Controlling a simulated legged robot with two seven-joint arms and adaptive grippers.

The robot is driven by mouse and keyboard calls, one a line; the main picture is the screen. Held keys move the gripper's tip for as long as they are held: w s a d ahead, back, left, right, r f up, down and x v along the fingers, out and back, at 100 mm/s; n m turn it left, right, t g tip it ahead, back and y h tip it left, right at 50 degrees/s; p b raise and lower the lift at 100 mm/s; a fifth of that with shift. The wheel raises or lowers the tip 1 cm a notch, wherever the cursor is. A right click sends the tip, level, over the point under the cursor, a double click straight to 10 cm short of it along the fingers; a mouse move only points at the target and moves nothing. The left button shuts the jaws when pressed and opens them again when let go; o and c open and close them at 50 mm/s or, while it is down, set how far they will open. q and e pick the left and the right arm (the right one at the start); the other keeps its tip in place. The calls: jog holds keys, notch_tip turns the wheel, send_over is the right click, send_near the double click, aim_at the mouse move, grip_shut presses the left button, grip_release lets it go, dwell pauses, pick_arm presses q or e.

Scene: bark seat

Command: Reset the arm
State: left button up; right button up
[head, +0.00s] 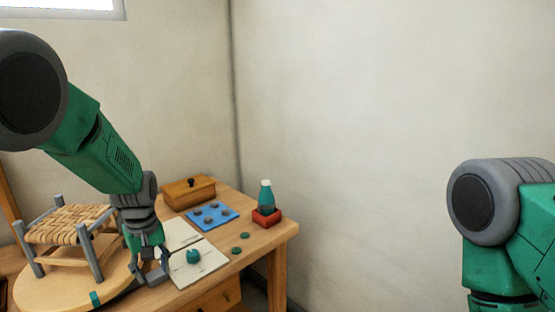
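My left arm comes in from the left in the head view, and its gripper (153,271) points down over the wooden table (269,238). The fingers look spread apart with nothing clear between them. It is just right of a small stool (70,218) with a woven bark seat and grey legs, which stands on a round wooden board (62,292). A teal round object (193,256) lies on a pale sheet just right of the gripper, apart from it. My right arm shows at the right edge; its gripper is out of view.
A wooden box (188,192) with a knob stands at the back. A blue mat (212,216) holds several dark round pieces. A teal bottle (265,197) stands on a red base (266,218) near the table's right corner. Two green discs (240,243) lie nearby. Right of the table is open.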

pick_arm(q)
jog(key=s+a+f+m+b, duration=0.2)
jog(key=s+f, duration=0.6)
jog(key=f, duration=0.3)
jog(key=s+a+f+m+b, duration=0.25)
jog(key=s+f, duration=0.45)
jog(key=f, duration=0.4)
jog(key=s+d+f+m+b, duration=0.1)
jog(key=s+f, duration=0.3)
jog(key=s, duration=0.7)
jog(key=s+d+f+m+b, duration=0.2)
jog(key=s+f+m+b, duration=0.1)
jog(key=s, duration=0.8)
jog(key=shift+d+f+m+b, duration=0.15)
jog(key=shift+f+m+b, duration=0.2)
jog(key=shift+f+b, duration=0.1)
pick_arm(e)
notch_tip(320, 180, down, 9)
jog(key=a, duration=0.1)
jog(key=shift+w+a+f, duration=0.15)
jog(key=shift+a, duration=0.15)
pick_arm(q)
jog(key=shift+d, duration=0.1)
